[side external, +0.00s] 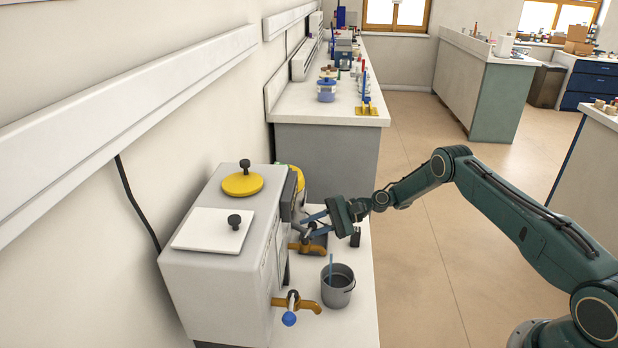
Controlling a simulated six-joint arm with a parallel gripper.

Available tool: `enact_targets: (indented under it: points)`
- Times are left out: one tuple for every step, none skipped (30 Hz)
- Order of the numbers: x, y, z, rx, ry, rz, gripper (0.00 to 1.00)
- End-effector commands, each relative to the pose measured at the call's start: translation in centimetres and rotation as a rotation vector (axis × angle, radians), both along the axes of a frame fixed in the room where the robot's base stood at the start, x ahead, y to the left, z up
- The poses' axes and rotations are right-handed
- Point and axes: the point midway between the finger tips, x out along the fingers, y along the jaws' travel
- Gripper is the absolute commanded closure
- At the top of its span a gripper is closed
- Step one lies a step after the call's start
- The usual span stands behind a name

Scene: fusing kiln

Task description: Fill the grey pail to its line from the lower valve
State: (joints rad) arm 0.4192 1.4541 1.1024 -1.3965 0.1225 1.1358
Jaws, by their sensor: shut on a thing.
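The grey pail (338,292) stands upright on the white counter, with a thin blue-green stick (331,266) rising from it. Its fill line and the level inside cannot be made out. Two orange taps come out of the pale kiln-like box: a near tap (305,304) with a blue-ended handle (289,318), and a far tap (313,248). The pail is beside the near tap's spout, slightly beyond it. My gripper (311,222) is at the far tap, its blue fingers shut on what seems to be that tap's handle. The handle is mostly hidden by the fingers.
The box (215,285) has a yellow lid (243,184) and a white lid (213,230) with black knobs on top. A small black object (355,237) stands on the counter close to my gripper. The counter's right edge is near the pail.

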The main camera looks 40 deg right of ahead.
Motion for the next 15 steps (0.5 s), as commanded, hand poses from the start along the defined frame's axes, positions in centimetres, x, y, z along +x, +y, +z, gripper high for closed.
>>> enact_targets:
  points:
    - [0.17,0.01,0.0,-0.002,-0.002,0.011,0.98]
    - [0.21,0.04,0.01,-0.002,-0.003,0.019,0.98]
    - [0.23,0.07,-0.01,-0.002,-0.003,0.029,0.98]
    - [0.26,0.07,0.0,-0.002,-0.003,0.035,0.98]
    - [0.26,0.09,-0.02,-0.003,-0.003,0.04,0.98]
    - [0.28,0.1,-0.01,-0.004,-0.002,0.048,0.98]
    - [0.3,0.1,0.0,-0.005,-0.002,0.052,0.98]
    - [0.3,0.11,0.0,-0.005,-0.002,0.054,0.98]
    - [0.29,0.12,0.0,-0.005,-0.001,0.058,0.98]
    - [0.3,0.12,0.01,-0.005,-0.001,0.059,0.98]
    - [0.29,0.12,0.02,-0.005,-0.001,0.059,0.98]
    - [0.3,0.12,0.02,-0.006,-0.001,0.06,0.98]
    - [0.29,0.12,0.02,-0.006,-0.001,0.06,0.98]
    - [0.28,0.13,0.02,-0.004,-0.001,0.06,0.98]
    - [0.28,0.12,0.02,-0.004,-0.001,0.06,0.98]
